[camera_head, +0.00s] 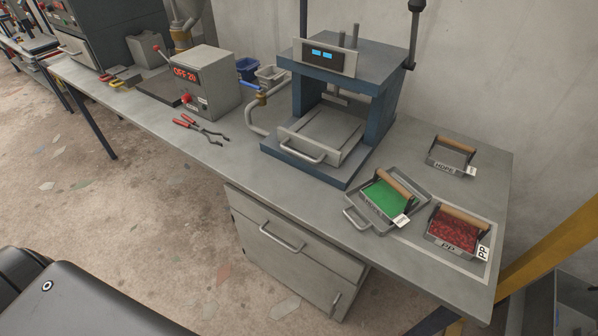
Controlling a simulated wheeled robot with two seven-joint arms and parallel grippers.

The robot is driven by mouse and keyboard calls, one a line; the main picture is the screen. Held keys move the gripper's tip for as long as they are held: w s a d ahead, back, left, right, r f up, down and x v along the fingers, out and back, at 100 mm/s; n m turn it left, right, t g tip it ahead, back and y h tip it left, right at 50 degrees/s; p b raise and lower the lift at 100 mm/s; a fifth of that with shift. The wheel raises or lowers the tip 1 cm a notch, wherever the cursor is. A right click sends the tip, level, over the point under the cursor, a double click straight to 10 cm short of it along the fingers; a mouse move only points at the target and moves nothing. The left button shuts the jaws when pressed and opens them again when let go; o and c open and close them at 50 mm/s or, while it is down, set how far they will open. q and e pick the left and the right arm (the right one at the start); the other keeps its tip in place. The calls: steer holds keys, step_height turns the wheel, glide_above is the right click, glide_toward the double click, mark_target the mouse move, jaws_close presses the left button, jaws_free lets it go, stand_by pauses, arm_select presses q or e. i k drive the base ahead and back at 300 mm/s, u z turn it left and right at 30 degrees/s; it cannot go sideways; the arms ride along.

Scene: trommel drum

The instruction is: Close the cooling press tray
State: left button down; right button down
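The cooling press (345,70) is a blue frame standing on the grey workbench, with a small display on top. Its grey tray (325,136) is pulled forward out of the lower opening and appears empty. The tray has a light bar handle (302,153) on its front edge, facing the bench's front side. Neither of my grippers is in view. Only dark parts that look like my own body show at the lower left.
A green-filled mould (380,197) in a metal tray and a red-filled mould (454,233) stand right of the press. An empty mould (452,156) lies behind them. Red-handled pliers (197,128) and a control box (210,82) are to the left. A drawer cabinet (290,250) is below.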

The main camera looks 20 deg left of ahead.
mark_target(327, 135)
steer(key=k, duration=0.7)
steer(key=z, duration=0.5)
steer(key=i, duration=1.35)
steer(key=u, duration=0.7)
